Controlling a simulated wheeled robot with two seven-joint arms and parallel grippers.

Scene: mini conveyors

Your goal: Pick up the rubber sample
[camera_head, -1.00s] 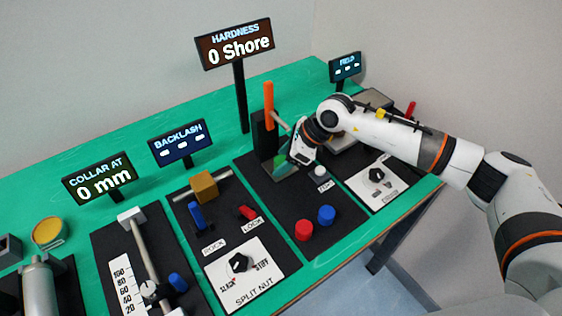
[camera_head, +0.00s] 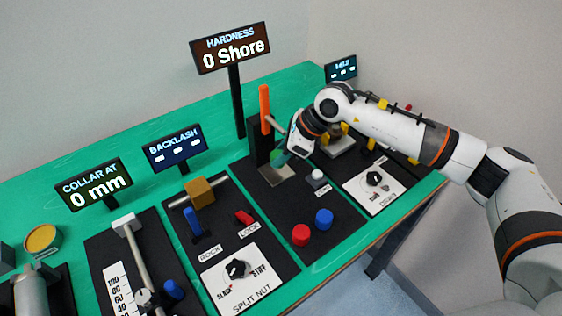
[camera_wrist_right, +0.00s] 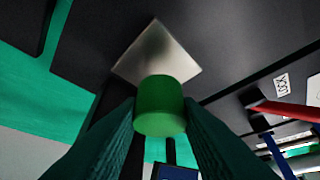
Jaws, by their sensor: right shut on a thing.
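The sample in my right gripper is a green cylinder (camera_wrist_right: 160,106), seen close up in the right wrist view. It also shows as a small green patch (camera_head: 277,156) in the head view, partly hidden by the gripper. My right gripper (camera_head: 282,160) is shut on it, with the two dark green fingers (camera_wrist_right: 161,128) on either side. The cylinder is above a bare square metal plate (camera_head: 277,176) of the hardness station, and the plate shows beyond it in the right wrist view (camera_wrist_right: 160,55). My left gripper is not in view.
An orange lever (camera_head: 265,108) stands just behind the gripper, beside the hardness sign (camera_head: 230,48). A red cylinder (camera_head: 301,235), a blue cylinder (camera_head: 324,218) and a white button (camera_head: 318,176) are on the same black base. The split nut panel (camera_head: 242,275) is at front left.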

